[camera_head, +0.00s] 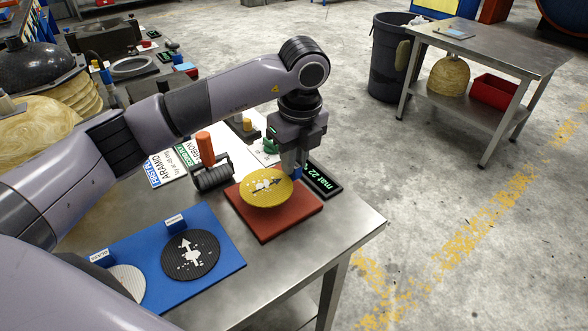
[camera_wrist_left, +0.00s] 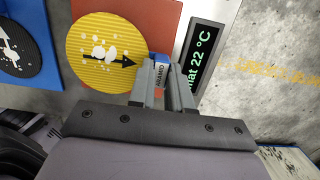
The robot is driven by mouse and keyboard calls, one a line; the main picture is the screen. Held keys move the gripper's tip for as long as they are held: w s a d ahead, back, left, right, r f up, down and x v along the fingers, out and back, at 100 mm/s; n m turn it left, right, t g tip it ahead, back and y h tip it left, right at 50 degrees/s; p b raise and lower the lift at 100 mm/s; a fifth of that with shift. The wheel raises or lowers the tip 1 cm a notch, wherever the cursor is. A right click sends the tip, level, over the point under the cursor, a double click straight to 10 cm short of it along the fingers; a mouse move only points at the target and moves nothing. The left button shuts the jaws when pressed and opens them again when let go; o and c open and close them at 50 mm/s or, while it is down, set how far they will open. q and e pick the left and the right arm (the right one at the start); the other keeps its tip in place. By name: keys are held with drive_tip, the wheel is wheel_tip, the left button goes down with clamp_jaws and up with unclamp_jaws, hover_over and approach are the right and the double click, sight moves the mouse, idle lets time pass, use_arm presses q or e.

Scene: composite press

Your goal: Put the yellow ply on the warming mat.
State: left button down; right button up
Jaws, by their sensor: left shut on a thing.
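The yellow ply (camera_head: 266,190) is a round ribbed disc with a black arrow and white specks. It is over the red-brown warming mat (camera_head: 277,226) in the head view, and I cannot tell whether it touches the mat. My left gripper (camera_head: 293,172) is shut on the ply's blue tab at its far right edge. In the left wrist view the yellow ply (camera_wrist_left: 97,55) covers much of the mat (camera_wrist_left: 165,22), and the jaws (camera_wrist_left: 160,85) close around the tab. My right gripper is not in view.
A black display (camera_head: 322,180) reading "mat 22 °C" lies right of the mat. A blue board (camera_head: 228,262) holds a black ply (camera_head: 190,254) and a partly hidden white ply (camera_head: 127,281). A roller (camera_head: 212,178) with an orange handle stands behind. The table's front right corner is clear.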

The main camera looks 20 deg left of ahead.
use_arm(q)
drive_tip(key=shift+f, duration=1.55)
drive_tip(key=shift+f, duration=0.1)
drive_tip(key=c, duration=1.1)
unclamp_jaws()
drive_tip(key=shift+o, duration=0.2)
wheel_tip(320, 180, up, 12)
drive_tip(key=d, duration=0.1)
drive_tip(key=shift+s, duration=0.35)
drive_tip(key=shift+d, duration=0.1)
